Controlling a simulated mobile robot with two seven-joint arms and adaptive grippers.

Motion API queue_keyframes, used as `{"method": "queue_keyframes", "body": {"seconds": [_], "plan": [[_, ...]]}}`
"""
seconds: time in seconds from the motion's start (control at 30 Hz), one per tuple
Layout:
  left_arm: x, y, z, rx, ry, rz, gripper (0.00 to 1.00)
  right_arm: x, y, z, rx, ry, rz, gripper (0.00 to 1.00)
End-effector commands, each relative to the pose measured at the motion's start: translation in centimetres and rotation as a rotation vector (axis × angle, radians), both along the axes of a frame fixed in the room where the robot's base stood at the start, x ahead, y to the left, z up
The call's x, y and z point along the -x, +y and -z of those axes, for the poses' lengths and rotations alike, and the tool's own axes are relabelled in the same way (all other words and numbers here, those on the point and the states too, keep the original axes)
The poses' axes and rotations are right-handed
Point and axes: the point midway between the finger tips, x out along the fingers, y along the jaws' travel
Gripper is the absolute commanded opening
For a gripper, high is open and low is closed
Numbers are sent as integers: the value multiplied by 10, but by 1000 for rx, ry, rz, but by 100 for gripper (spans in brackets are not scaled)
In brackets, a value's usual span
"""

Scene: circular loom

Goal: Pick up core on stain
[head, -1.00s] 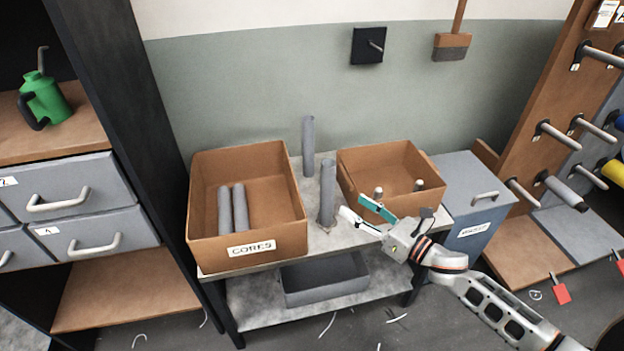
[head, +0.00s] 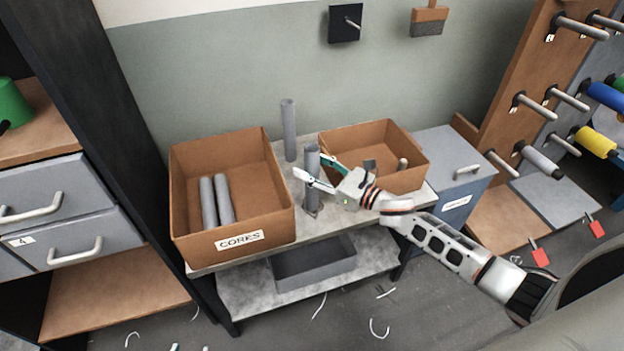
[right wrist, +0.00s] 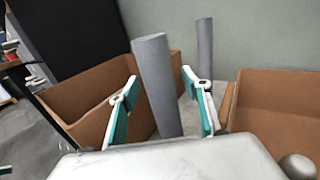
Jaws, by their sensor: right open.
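A grey tube core (head: 312,154) stands upright near the front edge of the grey table, with a small brownish stain (head: 313,213) showing at its foot. My right gripper (head: 311,167) is open, reaching in from the right at the core's upper half. One finger passes in front of the core and the other is behind it. In the right wrist view the core (right wrist: 158,85) stands between the two teal-padded fingers (right wrist: 160,80); whether a pad touches it I cannot tell. The core's foot is hidden there. My left gripper is out of view.
Another upright core (head: 289,130) stands farther back. A box labelled CORES (head: 180,225) at left holds two lying cores. A second cardboard box (head: 345,137) is close behind my right gripper. A grey tray (head: 312,267) sits on the lower shelf. A grey lidded bin (head: 440,150) stands at right.

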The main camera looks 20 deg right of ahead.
Motion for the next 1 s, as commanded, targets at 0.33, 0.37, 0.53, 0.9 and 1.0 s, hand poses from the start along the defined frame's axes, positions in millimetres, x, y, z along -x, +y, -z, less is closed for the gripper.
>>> {"method": "queue_keyframes", "body": {"seconds": [0.33,0.37,0.53,0.9,1.0], "plan": [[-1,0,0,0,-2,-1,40,-1,1,1,1,1,0,25],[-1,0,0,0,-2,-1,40,-1,1,1,1,1,0,17],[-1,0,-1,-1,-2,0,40,-1,1,0,0,0,0,0],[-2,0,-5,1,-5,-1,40,-1,1,-10,2,-3,-1,0],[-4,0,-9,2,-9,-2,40,-2,1,-22,3,-5,-1,0]]}}
